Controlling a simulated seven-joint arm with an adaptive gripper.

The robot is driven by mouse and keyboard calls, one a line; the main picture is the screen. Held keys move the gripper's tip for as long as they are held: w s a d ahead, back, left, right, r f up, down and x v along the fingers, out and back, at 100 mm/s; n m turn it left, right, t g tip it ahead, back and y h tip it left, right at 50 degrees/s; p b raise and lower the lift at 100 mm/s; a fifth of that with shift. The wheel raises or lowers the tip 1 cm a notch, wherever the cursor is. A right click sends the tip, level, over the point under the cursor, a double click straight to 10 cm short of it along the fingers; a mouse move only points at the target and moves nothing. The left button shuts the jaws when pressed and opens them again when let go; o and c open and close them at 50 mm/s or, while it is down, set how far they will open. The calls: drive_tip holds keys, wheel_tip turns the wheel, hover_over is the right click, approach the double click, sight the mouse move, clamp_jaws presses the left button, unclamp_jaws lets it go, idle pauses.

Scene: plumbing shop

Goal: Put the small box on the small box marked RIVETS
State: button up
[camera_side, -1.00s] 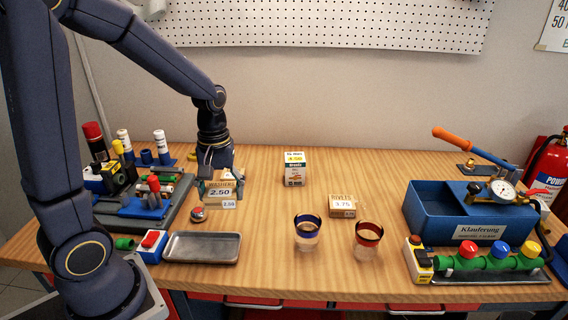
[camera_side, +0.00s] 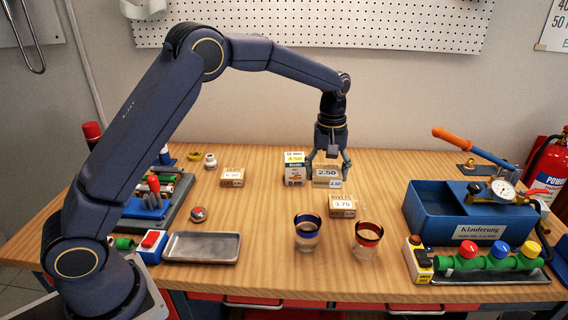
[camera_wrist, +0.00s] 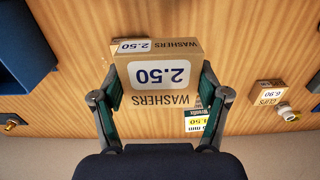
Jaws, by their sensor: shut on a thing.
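A small brown box marked WASHERS 2.50 (camera_side: 327,174) is between the fingers of my gripper (camera_side: 329,160), just behind the RIVETS box in the side view. The wrist view shows the WASHERS box (camera_wrist: 158,73) with a finger on each side of it; my gripper (camera_wrist: 158,92) is shut on it. The small box marked RIVETS 3.75 (camera_side: 342,205) sits on the table with nothing on its top. I cannot tell how high the held box is above the table.
A white and yellow box (camera_side: 295,168) stands close left of my gripper. A CLIPS box (camera_side: 232,177) is farther left. A blue bin (camera_side: 425,214) is at right.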

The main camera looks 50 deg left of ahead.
hover_over(342, 201)
wheel_tip(342, 201, down, 7)
drive_tip(key=shift+s+f, duration=0.1)
drive_tip(key=shift+f, duration=1.45)
drive_tip(key=shift+f, duration=0.15)
drive_tip(key=o, duration=1.2)
